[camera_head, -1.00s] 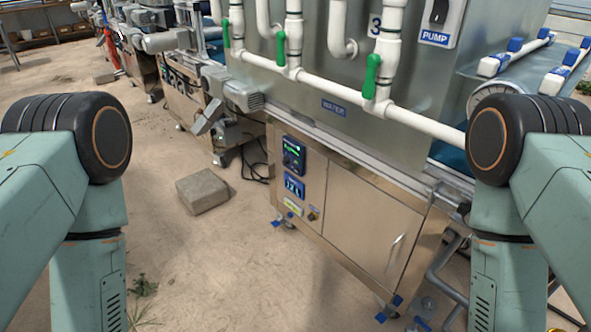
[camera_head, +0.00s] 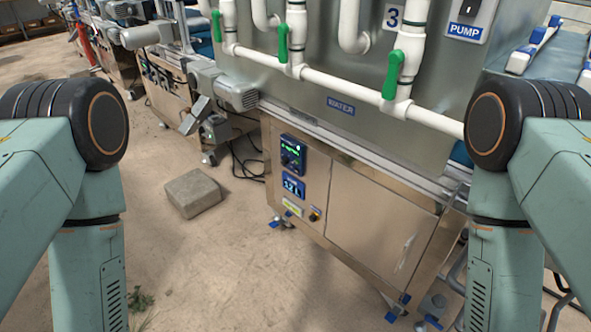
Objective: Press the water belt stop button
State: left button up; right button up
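The machine (camera_head: 380,222) labelled "WATER" stands ahead, right of the middle. On the left of its lower cabinet is a control panel. It has a black controller with a green display (camera_head: 292,155), a blue display (camera_head: 293,187) below it, a small yellow label (camera_head: 292,207), and a small dark knob or button (camera_head: 314,214) at the lower right. The wording on the label is too small to read, so I cannot tell which control is the belt stop button. Both my arms show at the sides, bent, but neither gripper is in view.
A grey concrete block (camera_head: 193,193) lies on the floor left of the machine. White pipes with green valve handles (camera_head: 393,74) run across the machine's front. A grey motor (camera_head: 237,88) sticks out at its left end. The floor before the cabinet is clear.

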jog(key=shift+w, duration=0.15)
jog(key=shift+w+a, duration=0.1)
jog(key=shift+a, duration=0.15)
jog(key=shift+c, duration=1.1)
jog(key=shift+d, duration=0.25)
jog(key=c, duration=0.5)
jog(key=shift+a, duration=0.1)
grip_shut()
